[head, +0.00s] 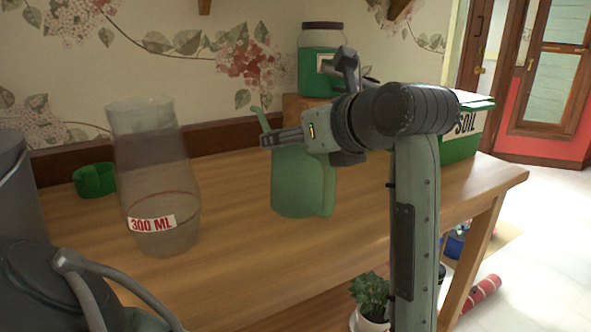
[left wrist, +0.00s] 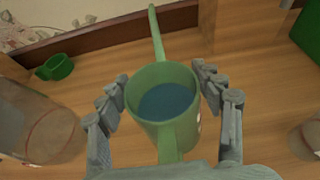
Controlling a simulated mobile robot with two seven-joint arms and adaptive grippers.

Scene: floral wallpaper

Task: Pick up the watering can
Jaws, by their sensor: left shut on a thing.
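The green watering can (head: 297,183) is upright over the wooden table in the head view, its thin spout pointing up and left. I cannot tell whether its base touches the tabletop. My left gripper (head: 283,138) reaches it from the right, at the height of its upper part. In the left wrist view, the watering can (left wrist: 166,97) is between the two fingers of my left gripper (left wrist: 166,100), which is shut on it. Dark blue water shows inside, its spout points away and its handle is nearest the camera. My right gripper is not in view.
A clear 300 ML beaker (head: 152,180) stands left of the can, with a green cup (head: 95,179) behind it. A green-labelled jar (head: 320,60) and a soil box (head: 465,125) are at the back. The table's right edge (head: 500,181) is clear. A potted plant (head: 371,298) is below.

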